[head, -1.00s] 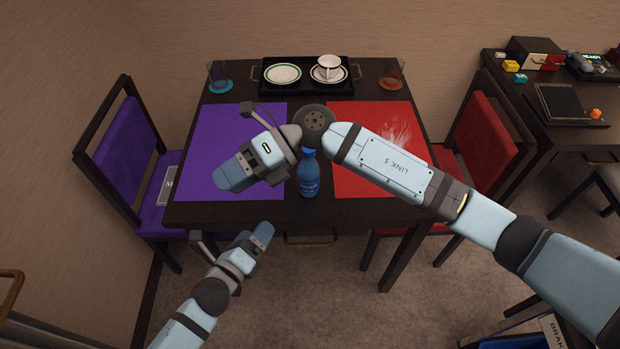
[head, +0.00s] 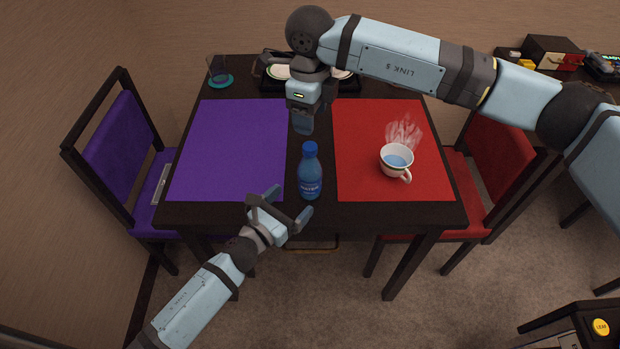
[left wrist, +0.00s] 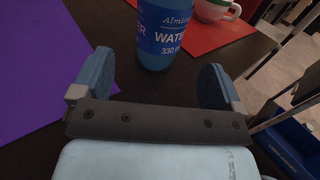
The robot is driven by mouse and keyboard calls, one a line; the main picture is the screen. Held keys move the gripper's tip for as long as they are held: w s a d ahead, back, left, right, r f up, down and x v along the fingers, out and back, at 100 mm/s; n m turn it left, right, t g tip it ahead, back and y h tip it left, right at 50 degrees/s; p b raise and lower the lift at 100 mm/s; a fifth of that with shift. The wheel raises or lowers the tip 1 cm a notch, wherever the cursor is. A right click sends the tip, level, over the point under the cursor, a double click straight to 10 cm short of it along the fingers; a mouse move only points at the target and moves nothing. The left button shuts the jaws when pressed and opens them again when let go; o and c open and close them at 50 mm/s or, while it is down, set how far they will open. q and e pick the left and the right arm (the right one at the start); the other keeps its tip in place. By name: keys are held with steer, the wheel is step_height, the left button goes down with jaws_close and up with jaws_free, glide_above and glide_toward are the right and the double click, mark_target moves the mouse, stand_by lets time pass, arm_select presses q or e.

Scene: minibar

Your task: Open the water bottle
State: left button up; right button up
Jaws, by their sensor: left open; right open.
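The blue water bottle (head: 310,176) stands upright on the dark table between the purple and red mats, with its blue cap (head: 310,148) on top. My left gripper (head: 289,203) is open at the table's front edge, just in front of the bottle. In the left wrist view the bottle (left wrist: 166,38) stands just beyond and between the spread fingers (left wrist: 158,82), apart from them; its top is out of frame. My right gripper (head: 302,125) hangs behind the bottle, pointing down; its fingers overlap in the head view. It holds nothing visible.
A steaming cup (head: 397,161) stands on the red mat (head: 355,130), right of the bottle. The purple mat (head: 230,150) is bare. A tray (head: 268,88) with plates is at the back, partly behind my right arm. A glass on a teal coaster (head: 220,81) stands back left.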

mark_target(311, 182)
arm_select(q)
steer(key=x, duration=0.8)
steer(key=shift+w, duration=0.1)
